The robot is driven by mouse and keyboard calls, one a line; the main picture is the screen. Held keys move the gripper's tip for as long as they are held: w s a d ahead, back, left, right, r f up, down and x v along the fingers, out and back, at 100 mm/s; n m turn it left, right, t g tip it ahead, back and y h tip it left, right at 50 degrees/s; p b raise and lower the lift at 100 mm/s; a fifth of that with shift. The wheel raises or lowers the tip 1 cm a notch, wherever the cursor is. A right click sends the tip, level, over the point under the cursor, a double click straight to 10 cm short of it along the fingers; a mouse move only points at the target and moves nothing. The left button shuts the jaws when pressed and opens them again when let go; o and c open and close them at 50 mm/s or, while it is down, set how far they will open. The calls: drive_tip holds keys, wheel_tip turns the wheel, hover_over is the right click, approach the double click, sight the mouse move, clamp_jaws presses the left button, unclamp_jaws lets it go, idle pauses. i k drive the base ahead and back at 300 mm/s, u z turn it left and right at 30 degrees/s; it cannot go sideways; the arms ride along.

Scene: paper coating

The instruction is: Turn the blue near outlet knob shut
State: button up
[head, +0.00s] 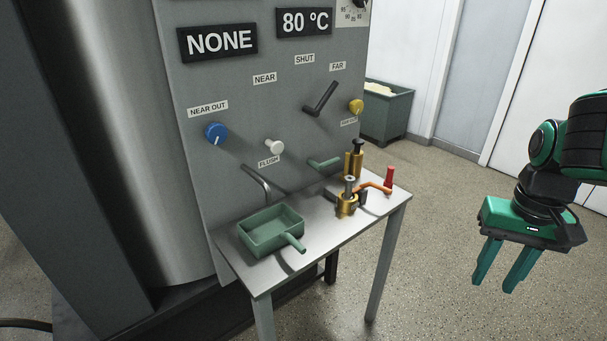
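The blue near outlet knob (216,133) is on the grey panel under the label "NEAR OUT" (208,109). A white line on its face points down and slightly left. My gripper (505,267) is at the right of the head view, well apart from the panel and far to the right of the knob. Its two green fingers point down and are spread with a gap between them. Nothing shows between them.
Right of the blue knob are a white flush knob (275,147), a dark lever (320,99) and a yellow knob (356,106). A small table (330,240) below holds a green pan (271,230) and brass fittings (347,202). Open floor lies between table and gripper.

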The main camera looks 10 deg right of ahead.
sight(215, 134)
drive_tip(key=z, duration=0.4)
drive_tip(key=k, duration=1.3)
drive_tip(key=u, duration=0.8)
drive_tip(key=i, duration=1)
drive_tip(key=z, duration=0.05)
